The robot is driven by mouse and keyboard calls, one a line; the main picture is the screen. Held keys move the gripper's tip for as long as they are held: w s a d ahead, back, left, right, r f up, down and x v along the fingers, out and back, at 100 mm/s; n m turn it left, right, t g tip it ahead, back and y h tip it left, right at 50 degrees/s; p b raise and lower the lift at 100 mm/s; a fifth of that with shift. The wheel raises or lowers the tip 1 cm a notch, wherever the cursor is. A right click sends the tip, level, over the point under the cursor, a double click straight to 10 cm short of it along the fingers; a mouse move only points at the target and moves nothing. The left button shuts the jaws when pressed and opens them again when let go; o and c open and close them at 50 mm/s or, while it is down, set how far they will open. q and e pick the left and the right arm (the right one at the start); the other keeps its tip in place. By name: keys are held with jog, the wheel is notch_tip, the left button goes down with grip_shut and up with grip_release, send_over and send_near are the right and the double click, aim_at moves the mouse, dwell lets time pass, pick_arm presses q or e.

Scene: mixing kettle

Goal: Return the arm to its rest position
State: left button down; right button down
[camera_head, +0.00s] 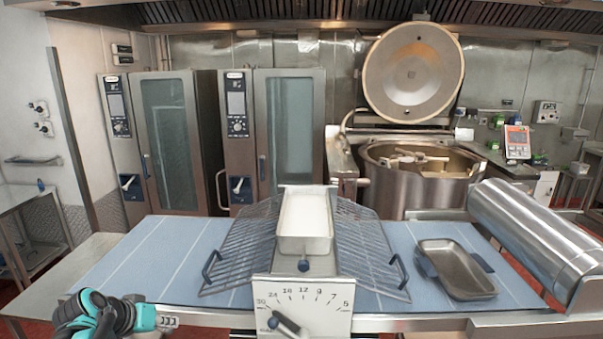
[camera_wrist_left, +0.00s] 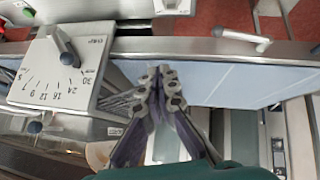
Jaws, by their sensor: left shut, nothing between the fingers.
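My left gripper (camera_head: 170,320) shows at the lower left of the head view, at the table's front edge, with my teal and black wrist beside it. In the left wrist view my left gripper (camera_wrist_left: 160,72) has its fingertips together with nothing between them. It is apart from the white dial plate (camera_head: 318,318), which stands to its right in the head view. The dial plate also shows upside down in the left wrist view (camera_wrist_left: 50,85), with a dark-handled lever. My right gripper is not in view.
A blue-topped table (camera_head: 150,262) carries a wire rack (camera_head: 360,245), a white-filled metal pan (camera_head: 305,242) and a grey tray (camera_head: 457,268). A steel cylinder (camera_head: 535,235) lies at the right. An open kettle (camera_head: 420,185) and two ovens (camera_head: 165,130) stand behind.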

pick_arm(q)
jog(key=s+d+f+y+b, duration=0.1)
jog(key=s+d+f+b, duration=0.4)
jog(key=s+d+f, duration=0.2)
jog(key=s+d+f+m+y+b, duration=0.1)
jog(key=s+d+f+b, duration=0.5)
jog(key=s+f, duration=0.5)
jog(key=shift+d+f+g+y, duration=0.3)
jog(key=shift+d+f, duration=0.1)
jog(key=shift+f, duration=0.2)
